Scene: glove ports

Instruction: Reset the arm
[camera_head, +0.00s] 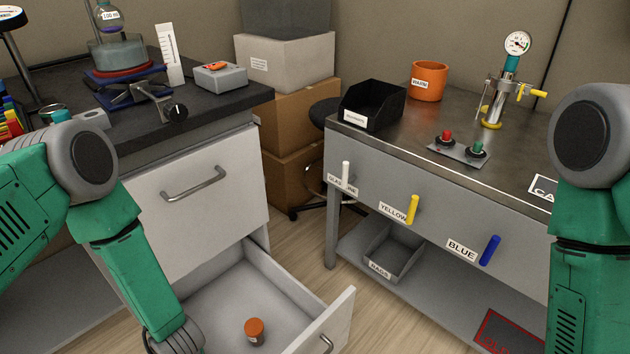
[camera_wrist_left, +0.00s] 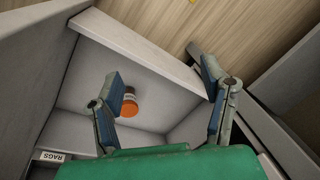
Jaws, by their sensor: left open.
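My left arm (camera_head: 135,270) comes in from the left and reaches down over the open drawer (camera_head: 215,292). In the wrist view the bottle (camera_wrist_left: 130,106) shows beyond the gripper, close beside the left finger in the picture. My right arm (camera_head: 585,220) hangs at the right edge; its gripper is out of view.
A closed drawer (camera_head: 190,190) sits above the open one, under the dark left bench (camera_head: 215,105). The right bench (camera_head: 400,135) carries a black bin (camera_head: 372,108) and an orange pot (camera_head: 429,82). A bin labelled RAGS (camera_head: 392,252) sits on its lower shelf. Floor shows between the benches.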

